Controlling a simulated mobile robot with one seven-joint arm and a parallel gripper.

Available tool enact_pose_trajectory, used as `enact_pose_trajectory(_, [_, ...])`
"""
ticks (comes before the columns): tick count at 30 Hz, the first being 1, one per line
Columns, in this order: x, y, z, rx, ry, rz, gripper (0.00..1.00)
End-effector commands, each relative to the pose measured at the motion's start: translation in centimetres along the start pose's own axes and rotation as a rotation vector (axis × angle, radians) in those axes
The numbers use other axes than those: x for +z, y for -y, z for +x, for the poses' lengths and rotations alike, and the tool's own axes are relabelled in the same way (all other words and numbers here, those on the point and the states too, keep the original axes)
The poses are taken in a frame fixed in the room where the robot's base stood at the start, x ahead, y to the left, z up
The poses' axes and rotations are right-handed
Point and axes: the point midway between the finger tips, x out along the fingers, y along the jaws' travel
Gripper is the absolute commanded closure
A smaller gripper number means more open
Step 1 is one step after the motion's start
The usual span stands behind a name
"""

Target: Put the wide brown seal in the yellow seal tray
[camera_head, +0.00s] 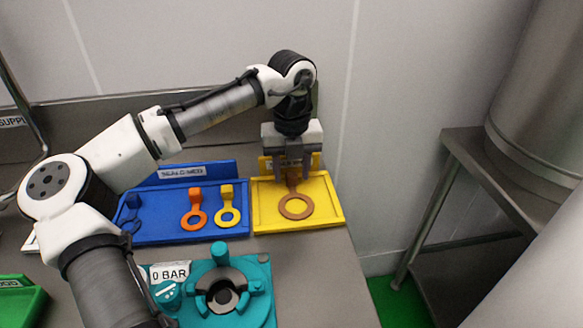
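The wide brown seal (296,207) is a flat ring with a tab at its far end. It is over the floor of the yellow seal tray (334,213), inside its rims, and looks to lie flat there. My gripper (293,175) points down over the back half of the tray. Its two fingers are at either side of the seal's tab and partly hide it. I cannot tell whether they press on the tab or stand clear of it.
A blue tray (170,228) adjoins the yellow tray on the left, with an orange seal (194,217) and a yellow seal (228,215). A teal fixture (262,300) stands in front. A green bin (20,308) is at lower left. The counter's right front is clear.

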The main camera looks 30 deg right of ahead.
Motion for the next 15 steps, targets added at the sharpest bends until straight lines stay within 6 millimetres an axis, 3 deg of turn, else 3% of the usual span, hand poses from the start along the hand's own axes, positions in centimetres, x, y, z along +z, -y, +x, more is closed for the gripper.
enact_pose_trajectory(9, [0.0, 0.0, -0.2, 0.0, 0.0, 0.0, 0.58])
enact_pose_trajectory(15, [0.0, 0.1, -3.4, -0.003, 0.001, 0.0, 0.58])
